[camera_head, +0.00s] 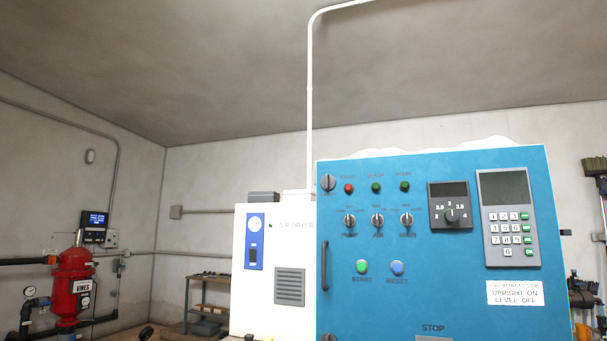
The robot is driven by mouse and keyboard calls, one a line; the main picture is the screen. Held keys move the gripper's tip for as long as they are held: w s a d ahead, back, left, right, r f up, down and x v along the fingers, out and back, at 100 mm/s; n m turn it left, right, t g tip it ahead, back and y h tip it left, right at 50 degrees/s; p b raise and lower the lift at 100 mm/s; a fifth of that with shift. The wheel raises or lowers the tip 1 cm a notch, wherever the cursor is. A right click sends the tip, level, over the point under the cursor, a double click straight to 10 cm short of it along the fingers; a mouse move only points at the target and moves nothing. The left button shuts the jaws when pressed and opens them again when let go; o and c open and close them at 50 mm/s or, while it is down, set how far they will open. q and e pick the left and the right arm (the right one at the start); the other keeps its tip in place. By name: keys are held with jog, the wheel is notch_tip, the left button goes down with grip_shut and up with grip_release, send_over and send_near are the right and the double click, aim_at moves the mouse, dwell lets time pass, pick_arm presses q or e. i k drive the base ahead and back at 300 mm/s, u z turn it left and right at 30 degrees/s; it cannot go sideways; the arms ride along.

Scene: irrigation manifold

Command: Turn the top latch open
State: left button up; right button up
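The top latch (328,182) is a dark round knob at the upper left corner of the blue cabinet door (450,255). It is small in the picture, and I cannot tell exactly how its grip is turned. A second dark latch (328,337) is partly cut off at the bottom edge of the view, below a vertical dark handle (323,265) on the same door edge. The door looks closed. Neither of my grippers is in view, and nothing touches the top latch.
The door carries several lamps, switches and buttons, a dial (451,215) and a keypad (508,218). A white unit (272,270) stands close on the left. A red tank (74,285) and a shelf (208,305) are farther left. A broom (596,168) is at the right.

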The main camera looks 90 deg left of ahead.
aim_at(328, 182)
jog(key=u, duration=2.4)
jog(key=i, duration=0.45)
jog(key=z, duration=0.15)
